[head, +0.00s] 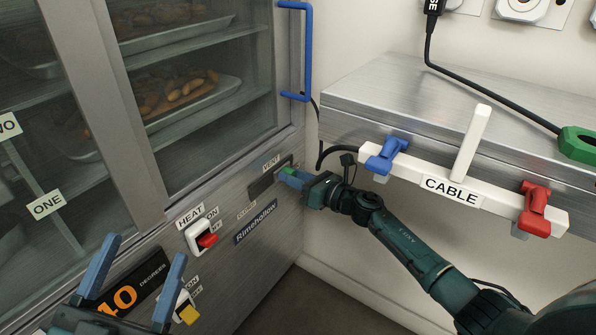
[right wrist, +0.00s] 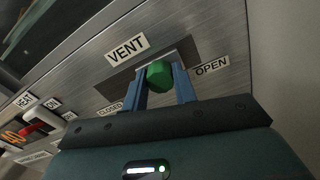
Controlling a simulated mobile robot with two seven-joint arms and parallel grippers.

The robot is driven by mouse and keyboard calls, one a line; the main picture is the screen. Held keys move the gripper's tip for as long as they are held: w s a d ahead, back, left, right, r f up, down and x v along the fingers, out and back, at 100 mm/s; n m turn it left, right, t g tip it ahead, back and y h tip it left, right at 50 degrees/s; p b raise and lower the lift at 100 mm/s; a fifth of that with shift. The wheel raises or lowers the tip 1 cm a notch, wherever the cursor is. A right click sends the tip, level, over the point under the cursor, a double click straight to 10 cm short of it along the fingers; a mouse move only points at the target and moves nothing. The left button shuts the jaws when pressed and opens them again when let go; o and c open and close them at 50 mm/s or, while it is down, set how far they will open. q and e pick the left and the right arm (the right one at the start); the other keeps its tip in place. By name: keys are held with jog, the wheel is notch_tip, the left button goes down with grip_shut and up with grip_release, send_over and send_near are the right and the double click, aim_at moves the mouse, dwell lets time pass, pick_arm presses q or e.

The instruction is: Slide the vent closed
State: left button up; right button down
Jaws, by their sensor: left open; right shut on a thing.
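The vent slider is a green knob (right wrist: 159,74) in a dark slot under the VENT label (right wrist: 127,50) in the right wrist view. The CLOSED label (right wrist: 110,109) is at the slot's left and the OPEN label (right wrist: 212,66) at its right. In the head view the knob (head: 288,171) shows small on the oven's front panel. My right gripper (head: 290,179) is shut on the knob; its blue fingers (right wrist: 163,88) stand either side of it. The slot is partly hidden behind the fingers. My left gripper (head: 131,281) is open and empty, low in front of the panel.
The oven has a HEAT switch (head: 203,238) with a red rocker and a lower yellow switch (head: 186,308). Trays of pastries (head: 190,102) are behind the glass. A CABLE bar (head: 410,178) with blue and red clamps edges the metal counter (head: 450,100) above my right arm.

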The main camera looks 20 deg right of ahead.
jog(key=s+a, duration=0.1)
jog(key=a, duration=0.1)
jog(key=s+a+p, duration=0.1)
jog(key=s+a, duration=0.1)
jog(key=s+a+p, duration=0.1)
jog(key=shift+s+a, duration=0.3)
jog(key=shift+a, duration=0.1)
pick_arm(q)
jog(key=f+n+y, duration=0.1)
jog(key=s+f+g+y, duration=0.1)
jog(key=f, duration=0.1)
jog(key=shift+d+f+n+g, duration=0.1)
jog(key=shift+d+n+g, duration=0.05)
jog(key=shift+n+g, duration=0.2)
pick_arm(e)
jog(key=shift+s+a+f, duration=0.1)
jog(key=shift+s+a, duration=0.05)
jog(key=shift+a, duration=0.1)
jog(key=c, duration=1.2)
grip_release()
pick_arm(q)
jog(key=shift+s, duration=0.1)
pick_arm(e)
jog(key=shift+o, duration=0.5)
jog(key=shift+d, duration=0.1)
